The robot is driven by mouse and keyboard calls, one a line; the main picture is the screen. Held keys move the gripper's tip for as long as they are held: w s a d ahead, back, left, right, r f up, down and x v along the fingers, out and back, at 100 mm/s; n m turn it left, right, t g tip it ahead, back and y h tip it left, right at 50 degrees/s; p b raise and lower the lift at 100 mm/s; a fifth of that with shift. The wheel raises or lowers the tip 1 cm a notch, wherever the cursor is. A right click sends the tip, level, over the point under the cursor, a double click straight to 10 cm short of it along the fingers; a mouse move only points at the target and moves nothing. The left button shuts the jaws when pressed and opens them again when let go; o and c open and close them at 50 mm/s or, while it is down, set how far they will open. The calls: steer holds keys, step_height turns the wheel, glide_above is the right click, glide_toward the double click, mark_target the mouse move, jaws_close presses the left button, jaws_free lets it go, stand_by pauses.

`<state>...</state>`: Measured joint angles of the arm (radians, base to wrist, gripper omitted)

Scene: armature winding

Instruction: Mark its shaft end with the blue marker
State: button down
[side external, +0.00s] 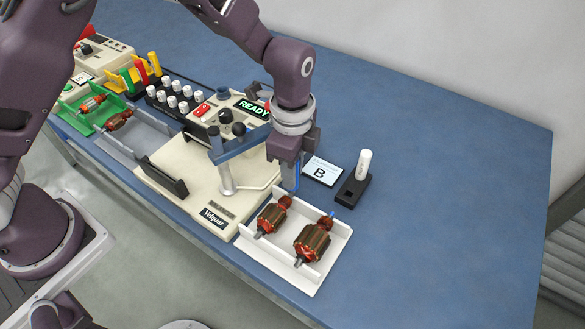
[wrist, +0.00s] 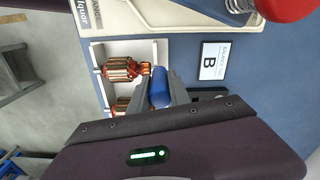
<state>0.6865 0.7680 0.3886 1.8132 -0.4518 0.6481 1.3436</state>
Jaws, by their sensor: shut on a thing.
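My gripper (side external: 290,178) is shut on a blue marker (wrist: 160,88), held upright above the back edge of the white tray (side external: 328,262). Two copper-wound armatures lie in that tray. The left armature (side external: 270,218) has its commutator end just below the gripper; it also shows in the wrist view (wrist: 122,69). The right armature (side external: 312,243) has a blue tip on its far shaft end. In the wrist view this armature (wrist: 121,104) is partly hidden by my gripper. I cannot tell whether the marker touches a shaft.
A black holder (side external: 350,192) with a white-capped marker (side external: 364,165) stands right of a "B" card (side external: 323,171). A winding machine (side external: 205,185) showing READY is close on the left. Grey (side external: 142,140) and green (side external: 85,113) trays lie further left. The right table is clear.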

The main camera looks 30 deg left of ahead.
steer(key=shift+f, duration=0.4)
stand_by(1.2)
steer(key=shift+r, duration=3.05)
